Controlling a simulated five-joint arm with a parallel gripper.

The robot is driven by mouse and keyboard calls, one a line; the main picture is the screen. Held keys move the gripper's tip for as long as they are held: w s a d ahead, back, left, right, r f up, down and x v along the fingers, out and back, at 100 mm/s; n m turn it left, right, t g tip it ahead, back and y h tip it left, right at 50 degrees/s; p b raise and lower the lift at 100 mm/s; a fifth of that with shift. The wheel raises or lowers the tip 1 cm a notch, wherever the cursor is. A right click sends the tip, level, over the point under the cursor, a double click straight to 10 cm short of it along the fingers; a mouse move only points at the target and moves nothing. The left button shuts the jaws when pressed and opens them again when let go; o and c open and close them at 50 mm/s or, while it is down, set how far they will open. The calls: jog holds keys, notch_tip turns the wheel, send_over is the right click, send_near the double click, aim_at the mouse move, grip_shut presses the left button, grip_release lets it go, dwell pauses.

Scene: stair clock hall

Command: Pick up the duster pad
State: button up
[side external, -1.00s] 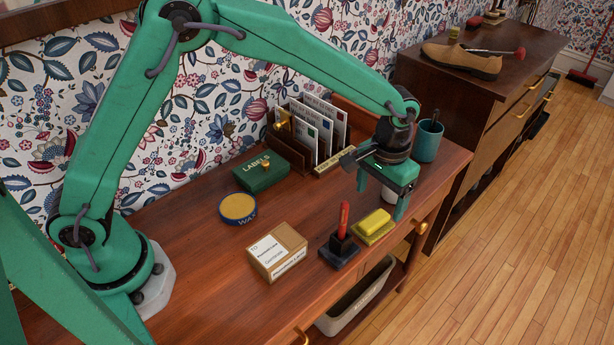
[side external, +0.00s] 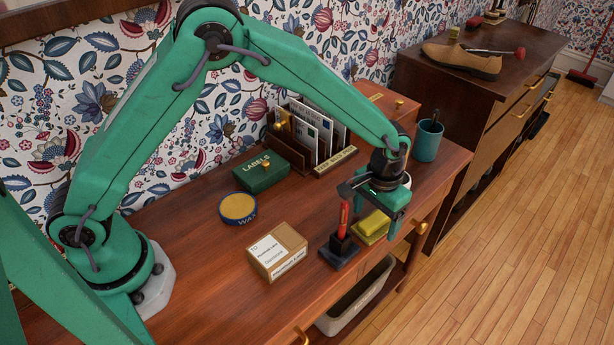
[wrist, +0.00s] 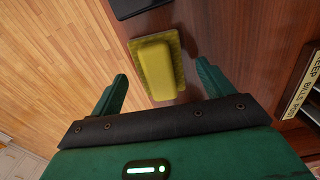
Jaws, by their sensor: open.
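The duster pad (side external: 372,228) is a small yellow block on a flat olive-yellow base, lying on the brown wooden table. My gripper (side external: 378,217) is open and above it, covering part of its far right side in the side view. In the wrist view the duster pad (wrist: 156,69) lies ahead of the open jaws and roughly between the lines of the two green fingers. My gripper (wrist: 162,82) holds nothing.
A red-handled stamp (side external: 341,238) stands on a dark base close left of the pad. A cardboard box (side external: 277,251), wax tin (side external: 238,208), green labels box (side external: 262,171), letter rack (side external: 325,160) and teal cup (side external: 428,141) share the table. Its front edge is near the pad.

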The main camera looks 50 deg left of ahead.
jog(key=shift+f, duration=0.5)
jog(key=shift+c, duration=0.4)
jog(key=c, duration=1)
